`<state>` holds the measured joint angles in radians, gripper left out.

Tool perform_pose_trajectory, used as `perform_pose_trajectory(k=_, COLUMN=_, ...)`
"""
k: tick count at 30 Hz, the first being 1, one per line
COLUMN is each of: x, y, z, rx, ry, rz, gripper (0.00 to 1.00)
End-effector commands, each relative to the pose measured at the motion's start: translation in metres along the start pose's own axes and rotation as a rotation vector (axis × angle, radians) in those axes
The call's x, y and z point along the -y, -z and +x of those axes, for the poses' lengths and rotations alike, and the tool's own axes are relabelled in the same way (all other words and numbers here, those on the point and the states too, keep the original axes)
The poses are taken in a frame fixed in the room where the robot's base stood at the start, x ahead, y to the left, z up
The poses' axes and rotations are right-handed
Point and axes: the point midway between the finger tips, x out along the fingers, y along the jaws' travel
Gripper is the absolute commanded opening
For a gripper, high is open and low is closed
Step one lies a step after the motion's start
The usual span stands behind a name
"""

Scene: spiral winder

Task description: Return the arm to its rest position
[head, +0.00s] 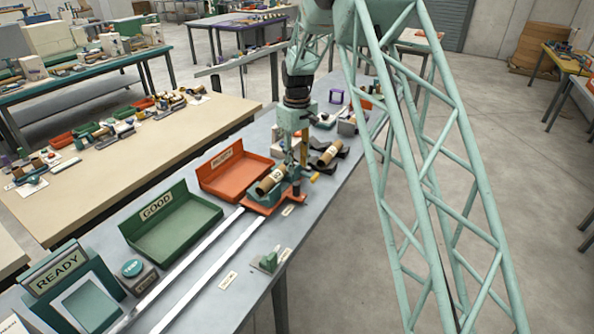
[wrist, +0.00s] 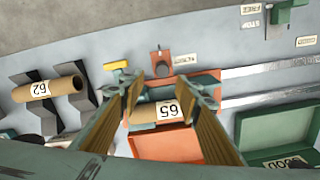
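My gripper (head: 296,150) points down over the red carriage on the rails in the head view. In the wrist view my gripper (wrist: 162,90) has its two tan-padded fingers spread wide apart. A brown cardboard tube (head: 270,181) with a white number label lies on the red carriage (head: 262,206). In the wrist view this tube (wrist: 145,113) shows between the fingers, and I see no pad pressing on it. How high the fingertips are above it I cannot tell.
A second labelled tube (head: 327,156) lies on dark V-blocks beside the carriage. An orange tray (head: 240,183), a green GOOD tray (head: 190,235) and a READY stand (head: 62,270) line the bench. Two pale rails (head: 205,270) run along it. A small green stop block (head: 268,260) stands near the edge.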

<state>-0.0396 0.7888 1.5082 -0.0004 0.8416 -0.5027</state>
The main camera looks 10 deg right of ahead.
Motion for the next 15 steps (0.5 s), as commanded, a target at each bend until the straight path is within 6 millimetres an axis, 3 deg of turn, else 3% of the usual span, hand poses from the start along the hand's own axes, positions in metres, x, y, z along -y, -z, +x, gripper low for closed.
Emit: perform_pose_trajectory(k=15, x=0.0001, y=-0.0003, z=-0.0077, rx=0.001, ry=0.000, rz=0.000, gripper=0.31)
